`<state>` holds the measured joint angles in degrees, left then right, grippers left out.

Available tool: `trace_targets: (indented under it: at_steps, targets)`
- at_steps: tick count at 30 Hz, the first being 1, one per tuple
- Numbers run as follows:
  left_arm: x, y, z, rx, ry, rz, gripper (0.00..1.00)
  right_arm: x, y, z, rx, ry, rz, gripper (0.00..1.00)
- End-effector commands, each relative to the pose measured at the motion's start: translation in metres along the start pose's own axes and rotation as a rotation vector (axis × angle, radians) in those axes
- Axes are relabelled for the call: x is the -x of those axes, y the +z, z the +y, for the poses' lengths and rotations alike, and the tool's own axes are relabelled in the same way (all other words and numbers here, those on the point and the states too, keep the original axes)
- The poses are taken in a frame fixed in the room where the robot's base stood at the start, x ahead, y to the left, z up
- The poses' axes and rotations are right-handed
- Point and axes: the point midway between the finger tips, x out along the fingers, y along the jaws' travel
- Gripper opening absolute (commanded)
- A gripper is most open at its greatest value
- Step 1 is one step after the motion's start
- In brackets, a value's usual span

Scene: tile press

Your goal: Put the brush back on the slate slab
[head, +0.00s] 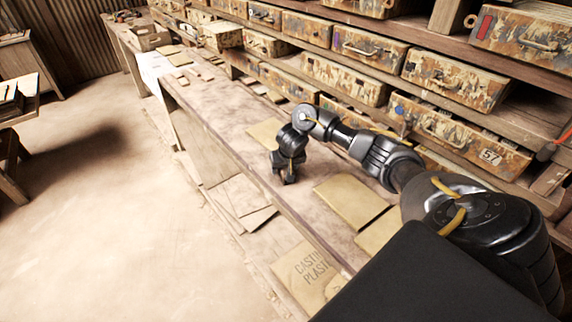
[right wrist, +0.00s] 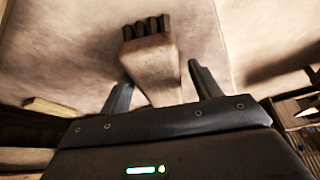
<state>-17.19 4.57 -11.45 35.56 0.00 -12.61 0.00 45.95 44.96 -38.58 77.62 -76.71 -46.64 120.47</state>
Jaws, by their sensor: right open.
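In the right wrist view a brush (right wrist: 150,62) with a pale, wide handle and dark bristle tufts lies between the fingers of my right gripper (right wrist: 159,75). The fingers stand apart on either side of the handle, and the bristles point away from the gripper. In the head view my right gripper (head: 288,179) points down over the bench; the brush cannot be made out there. No dark slab that I can name as the slate slab shows clearly. My left gripper is not in view.
The long wooden bench (head: 232,118) carries flat tan boards (head: 350,200). A shelf of worn drawers (head: 455,80) rises behind it. A board marked "CASTING PLASTER" (head: 305,275) is low at the bench's front. The floor (head: 110,210) to the left is open.

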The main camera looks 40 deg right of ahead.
Motion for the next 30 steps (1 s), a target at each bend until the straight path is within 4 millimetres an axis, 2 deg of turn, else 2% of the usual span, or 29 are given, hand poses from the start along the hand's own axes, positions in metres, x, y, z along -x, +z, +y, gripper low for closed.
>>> trace_targets:
  at_steps: [6, 9, 15, 21, 30]
  targets:
    - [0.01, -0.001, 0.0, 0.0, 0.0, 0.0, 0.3, 0.034, -0.003, -0.001, 0.003, -0.002, 0.004, 0.63]
    - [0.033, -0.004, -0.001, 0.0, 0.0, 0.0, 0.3, 0.061, -0.006, 0.001, 0.003, 0.001, 0.006, 0.63]
    - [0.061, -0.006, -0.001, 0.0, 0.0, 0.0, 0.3, 0.098, -0.004, 0.001, 0.003, 0.0, 0.004, 0.63]
    - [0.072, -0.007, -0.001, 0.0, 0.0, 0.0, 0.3, 0.118, -0.002, 0.0, 0.002, 0.0, 0.003, 0.63]
    - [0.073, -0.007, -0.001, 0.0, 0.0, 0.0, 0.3, 0.12, 0.0, 0.0, 0.0, 0.0, 0.0, 0.63]
